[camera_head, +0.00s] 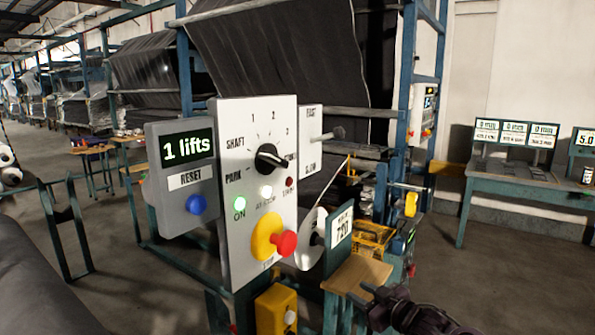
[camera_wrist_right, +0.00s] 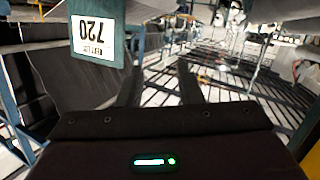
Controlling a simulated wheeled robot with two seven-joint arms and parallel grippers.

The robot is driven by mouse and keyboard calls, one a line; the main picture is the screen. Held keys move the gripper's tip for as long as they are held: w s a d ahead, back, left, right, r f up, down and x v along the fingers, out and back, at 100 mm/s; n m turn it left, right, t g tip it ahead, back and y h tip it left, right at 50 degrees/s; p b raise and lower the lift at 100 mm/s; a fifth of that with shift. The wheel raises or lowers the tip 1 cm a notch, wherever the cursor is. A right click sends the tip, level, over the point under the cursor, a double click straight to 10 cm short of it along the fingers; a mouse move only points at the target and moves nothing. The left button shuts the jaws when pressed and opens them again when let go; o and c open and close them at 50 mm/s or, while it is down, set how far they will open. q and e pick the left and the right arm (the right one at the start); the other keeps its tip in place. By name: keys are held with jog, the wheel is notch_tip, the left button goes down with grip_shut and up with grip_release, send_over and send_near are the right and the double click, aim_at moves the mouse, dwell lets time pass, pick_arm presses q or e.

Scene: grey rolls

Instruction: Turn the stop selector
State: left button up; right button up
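A black rotary selector knob (camera_head: 268,157) sits on a tall white panel (camera_head: 235,130) marked SHAFT, 1, 2, 3 and PARK. Its pale mark seems to point to the right. Below it are a lit green ON lamp (camera_head: 240,202), a white lamp (camera_head: 266,192) and a small red lamp. A red mushroom button (camera_head: 285,243) on a yellow base stands lower down. My right gripper (camera_head: 370,300) is low and right of the panel, apart from it. The right wrist view shows its two fingers (camera_wrist_right: 159,85) spread with nothing between. My left gripper is not in view.
A grey box (camera_head: 168,155) left of the panel reads "1 lifts", with a blue RESET button (camera_head: 197,204). A lever (camera_head: 335,134) sticks out at right. A plate reading 720 (camera_head: 341,229) stands between panel and right gripper. A bench (camera_head: 520,185) is farther right.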

aim_at(282, 162)
jog(key=s+a+r+n+y, duration=0.2)
jog(key=r+n, duration=0.1)
jog(key=r, duration=0.7)
jog(key=s+a+r+n+y, duration=0.2)
jog(key=r, duration=0.9)
jog(key=s+a+r+n+g+y+b, duration=0.1)
jog(key=s+a+r+n+g, duration=0.1)
jog(key=s+a+r+n, duration=0.45)
jog(key=s+a+r+n+g+y+b, duration=0.1)
jog(key=s+r+n, duration=0.2)
jog(key=s+r, duration=0.8)
jog(key=x, duration=0.1)
jog(key=p+x, duration=0.1)
jog(key=x, duration=0.1)
jog(key=p+x, duration=0.1)
jog(key=x, duration=0.1)
jog(key=shift+s+a+f, duration=0.25)
jog(key=shift+f, duration=0.05)
jog(key=shift+w+a+f, duration=0.15)
jog(key=shift+w+a, duration=0.3)
jog(key=shift+a, duration=0.1)
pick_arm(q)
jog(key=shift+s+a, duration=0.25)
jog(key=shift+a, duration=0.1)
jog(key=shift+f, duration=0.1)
pick_arm(e)
grip_shut()
